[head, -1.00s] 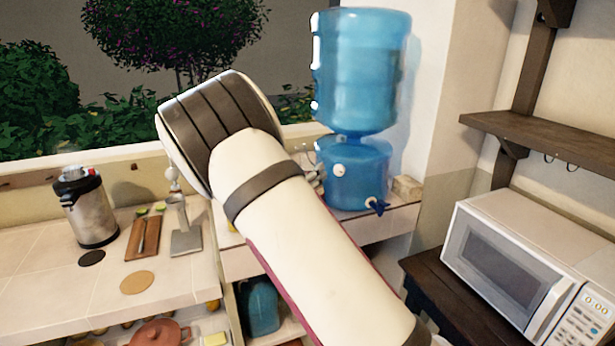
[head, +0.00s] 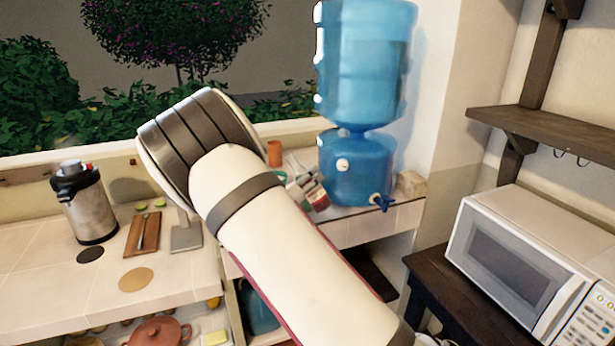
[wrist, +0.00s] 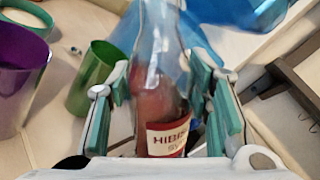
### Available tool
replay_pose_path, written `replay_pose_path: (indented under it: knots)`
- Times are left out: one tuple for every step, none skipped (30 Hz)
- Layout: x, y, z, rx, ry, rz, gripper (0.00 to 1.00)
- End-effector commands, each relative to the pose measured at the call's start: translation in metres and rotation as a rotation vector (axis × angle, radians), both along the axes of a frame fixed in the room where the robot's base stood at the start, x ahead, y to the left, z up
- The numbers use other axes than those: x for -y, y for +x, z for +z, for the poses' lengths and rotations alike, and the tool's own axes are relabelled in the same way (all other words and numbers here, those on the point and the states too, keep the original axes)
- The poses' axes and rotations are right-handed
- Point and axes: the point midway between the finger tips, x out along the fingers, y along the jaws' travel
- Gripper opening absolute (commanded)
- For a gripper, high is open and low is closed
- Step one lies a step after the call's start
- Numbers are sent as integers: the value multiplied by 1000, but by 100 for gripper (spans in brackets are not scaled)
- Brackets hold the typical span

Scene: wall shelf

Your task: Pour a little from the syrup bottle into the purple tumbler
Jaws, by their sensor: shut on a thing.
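My gripper (wrist: 165,105) is shut on the syrup bottle (wrist: 160,95), a clear glass bottle with red liquid and a cream and red label reading "HIBIS…". Its teal-padded fingers sit on both sides of it. In the head view the bottle (head: 317,196) shows past my arm, tilted, in front of the blue water dispenser; my gripper (head: 299,182) is partly hidden there. The purple tumbler (wrist: 18,75) is at the left edge of the wrist view, cut off by the frame, apart from the bottle. I cannot make it out in the head view.
A green cup (wrist: 90,80) stands between the tumbler and the bottle. The blue water dispenser (head: 358,165) is close behind the bottle. A terracotta-coloured cup (head: 275,153) stands near the ledge. A flask (head: 88,208) and cutting board (head: 143,233) are on the left counter.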

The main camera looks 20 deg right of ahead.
Motion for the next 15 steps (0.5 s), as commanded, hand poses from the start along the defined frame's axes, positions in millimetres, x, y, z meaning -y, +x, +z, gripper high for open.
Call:
replay_pose_path:
  knots:
    - [-2,3,-5,-28,-28,2,0]
    - [-3,4,-8,-46,-43,2,0]
    - [-4,5,-11,-73,-68,2,0]
    - [-5,6,-13,-97,-89,2,0]
    - [-5,7,-16,-120,-109,1,0]
    - [-6,8,-19,-149,-135,1,0]
    - [-7,9,-21,-170,-153,1,0]
    - [-7,10,-23,-191,-172,1,0]
    - [-9,11,-25,-217,-194,1,0]
    - [-9,11,-27,-235,-210,1,0]
    - [-10,12,-29,-251,-224,1,0]
    - [-10,12,-31,-271,-242,1,0]
    - [-11,13,-32,-285,-255,0,0]
    - [-11,13,-33,-296,-265,0,0]
    - [-11,14,-34,-311,-278,0,0]
